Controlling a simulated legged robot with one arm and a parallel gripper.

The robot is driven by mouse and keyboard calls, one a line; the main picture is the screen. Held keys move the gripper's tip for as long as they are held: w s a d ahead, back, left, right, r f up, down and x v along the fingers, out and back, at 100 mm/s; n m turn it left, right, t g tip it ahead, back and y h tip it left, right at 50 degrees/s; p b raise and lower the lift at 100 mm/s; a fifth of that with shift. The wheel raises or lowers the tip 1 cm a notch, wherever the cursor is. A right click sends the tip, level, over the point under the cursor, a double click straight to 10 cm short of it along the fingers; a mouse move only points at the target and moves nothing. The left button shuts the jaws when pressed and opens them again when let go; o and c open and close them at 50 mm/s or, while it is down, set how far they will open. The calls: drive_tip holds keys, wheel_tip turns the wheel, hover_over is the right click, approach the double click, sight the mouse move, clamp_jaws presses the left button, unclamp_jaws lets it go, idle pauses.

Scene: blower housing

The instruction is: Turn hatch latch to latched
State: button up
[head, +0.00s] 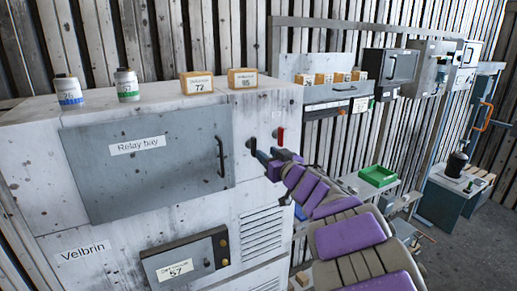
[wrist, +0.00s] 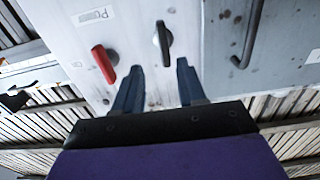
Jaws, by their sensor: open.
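The hatch (head: 150,165) is a grey panel labelled "Relay bay" with a black bar handle (head: 221,157) at its right side; it looks closed. Right of it on the white cabinet are a small dark lever (head: 251,146) and a red lever (head: 279,137). I cannot tell for sure which is the hatch latch; the dark one is nearer the hatch. In the wrist view, the dark lever (wrist: 163,42) stands just ahead of the space between my fingers, and the red lever (wrist: 104,64) lies left of it. My gripper (wrist: 157,72) is open and empty, close to the cabinet face.
Two small jars (head: 126,84) and two labelled boxes (head: 197,83) stand on the cabinet top. A lower drawer panel (head: 186,262) sits below the hatch. A green tray (head: 378,176) and wall-mounted boxes (head: 390,68) are to the right. The air before the hatch is clear.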

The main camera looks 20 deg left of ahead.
sight(254, 147)
drive_tip(key=x, duration=0.6)
drive_tip(key=shift+s+a+f, duration=0.1)
drive_tip(key=shift+s+a, duration=0.15)
drive_tip(key=shift+a, duration=0.3)
drive_tip(key=shift+d, duration=0.7)
drive_tip(key=shift+c, duration=0.4)
drive_tip(key=shift+a, duration=0.4)
clamp_jaws()
